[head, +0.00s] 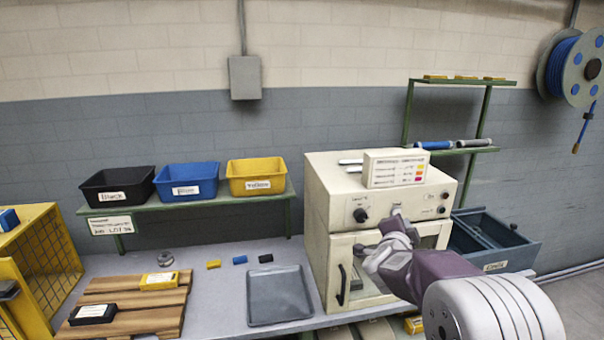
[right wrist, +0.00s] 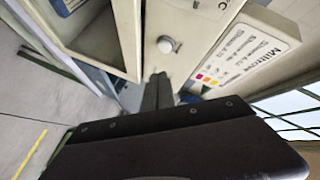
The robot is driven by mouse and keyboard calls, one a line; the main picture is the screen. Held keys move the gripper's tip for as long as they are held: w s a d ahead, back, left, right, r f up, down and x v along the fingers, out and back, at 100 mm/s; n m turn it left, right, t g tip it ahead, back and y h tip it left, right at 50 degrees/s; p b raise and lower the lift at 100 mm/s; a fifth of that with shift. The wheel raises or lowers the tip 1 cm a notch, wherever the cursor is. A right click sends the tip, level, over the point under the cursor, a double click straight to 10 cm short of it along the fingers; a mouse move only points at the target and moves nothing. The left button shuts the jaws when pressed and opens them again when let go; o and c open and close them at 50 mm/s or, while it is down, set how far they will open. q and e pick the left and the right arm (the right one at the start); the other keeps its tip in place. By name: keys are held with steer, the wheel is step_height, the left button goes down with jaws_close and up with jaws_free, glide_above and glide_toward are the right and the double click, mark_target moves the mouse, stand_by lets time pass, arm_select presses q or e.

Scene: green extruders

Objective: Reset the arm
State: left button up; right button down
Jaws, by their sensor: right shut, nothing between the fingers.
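My right arm reaches in from the lower right in the head view. Its gripper (head: 398,213) is in front of the cream machine (head: 325,200), near the upper part of its front. In the right wrist view the gripper's fingers (right wrist: 157,88) are together with nothing between them. A round knob (right wrist: 167,45) shows just beyond the fingertips there; I cannot tell whether they touch the machine. The arm hides part of the machine's front and window door. My left gripper is not in view.
Black (head: 118,188), blue (head: 187,180) and yellow (head: 256,177) bins stand on a green shelf. A grey tray (head: 279,297) lies left of the machine. A wooden pallet (head: 142,293) is farther left. A dark blue bin (head: 505,240) stands right of the machine.

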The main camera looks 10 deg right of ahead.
steer(key=s+a+f+n+g+y, duration=0.2)
steer(key=s+a+f+n+y, duration=0.2)
steer(key=s+a+f+n, duration=0.25)
steer(key=s+a+f+n+g+y, duration=0.2)
steer(key=s+a+f+n+y, duration=0.3)
steer(key=a+f, duration=0.35)
steer(key=s+f+n+g, duration=0.3)
steer(key=s+f, duration=0.1)
steer(key=s, duration=0.5)
steer(key=s+a+f+n+g, duration=0.1)
steer(key=s+f+n+g, duration=0.3)
steer(key=s, duration=0.5)
steer(key=shift+a+f+g, duration=0.25)
steer(key=shift+f+g, duration=0.05)
steer(key=shift+f, duration=0.2)
steer(key=shift+w, duration=0.1)
